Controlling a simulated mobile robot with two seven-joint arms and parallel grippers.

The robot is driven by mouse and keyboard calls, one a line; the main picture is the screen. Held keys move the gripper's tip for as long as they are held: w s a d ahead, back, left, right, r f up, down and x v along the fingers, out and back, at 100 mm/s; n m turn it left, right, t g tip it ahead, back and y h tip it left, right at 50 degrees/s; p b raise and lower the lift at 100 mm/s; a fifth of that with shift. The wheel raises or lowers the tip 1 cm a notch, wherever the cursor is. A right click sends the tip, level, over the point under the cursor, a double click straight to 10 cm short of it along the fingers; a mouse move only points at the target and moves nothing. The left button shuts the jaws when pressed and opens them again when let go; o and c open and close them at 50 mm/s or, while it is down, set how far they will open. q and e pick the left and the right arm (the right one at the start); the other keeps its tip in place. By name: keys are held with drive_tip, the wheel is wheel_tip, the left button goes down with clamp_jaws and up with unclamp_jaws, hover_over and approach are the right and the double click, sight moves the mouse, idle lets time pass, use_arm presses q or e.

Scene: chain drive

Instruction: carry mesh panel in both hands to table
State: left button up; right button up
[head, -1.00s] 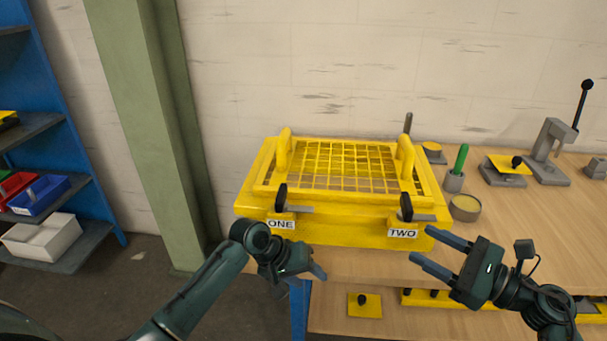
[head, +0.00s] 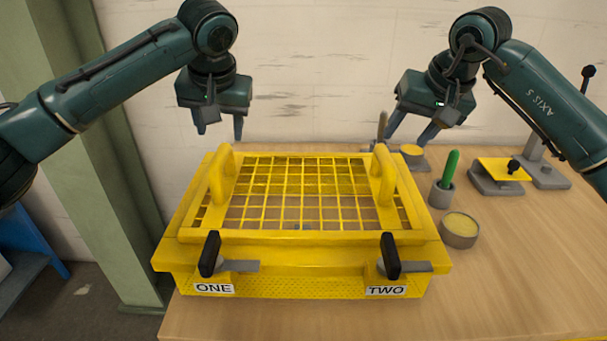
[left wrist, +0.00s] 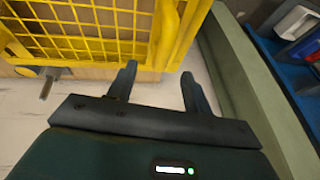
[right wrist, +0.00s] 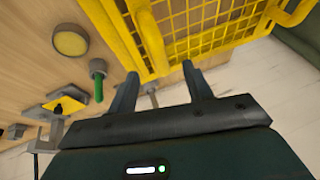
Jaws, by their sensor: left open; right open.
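The yellow mesh panel (head: 305,196) lies flat on a yellow box frame (head: 300,262) on the wooden table. It has an upright yellow handle at its left end (head: 221,178) and another at its right end (head: 383,174). My left gripper (head: 219,128) is open and empty, raised above and behind the left handle. My right gripper (head: 411,130) is open and empty, raised above and behind the right handle. The panel also shows in the left wrist view (left wrist: 85,30) and in the right wrist view (right wrist: 205,22). Neither gripper touches it.
Two black-handled clamps, at ONE (head: 210,254) and TWO (head: 390,256), sit on the box's front. Right of the box stand a green-handled tool in a cup (head: 448,178), a round tin (head: 460,230) and a yellow-plated fixture (head: 502,170). The table's right front is clear.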

sight(219, 153)
use_arm(q)
drive_tip(key=x, duration=0.8)
drive_tip(key=a+x, duration=0.1)
drive_tip(key=x, duration=0.4)
drive_tip(key=shift+w+r, duration=0.2)
drive_tip(key=shift+w, duration=0.05)
use_arm(e)
drive_tip(key=x, duration=1.2)
drive_tip(key=shift+w+d+f, duration=0.15)
drive_tip(key=shift+w+f, duration=0.15)
drive_tip(key=shift+w, duration=0.2)
use_arm(q)
drive_tip(key=shift+d, duration=0.1)
drive_tip(key=shift+c, duration=0.4)
use_arm(e)
drive_tip(key=shift+c, duration=0.5)
use_arm(q)
clamp_jaws()
use_arm(e)
clamp_jaws()
use_arm(q)
drive_tip(key=shift+w+r, duration=0.1)
drive_tip(key=shift+r, duration=0.2)
use_arm(e)
drive_tip(key=shift+w+r, duration=0.1)
drive_tip(key=shift+r, duration=0.2)
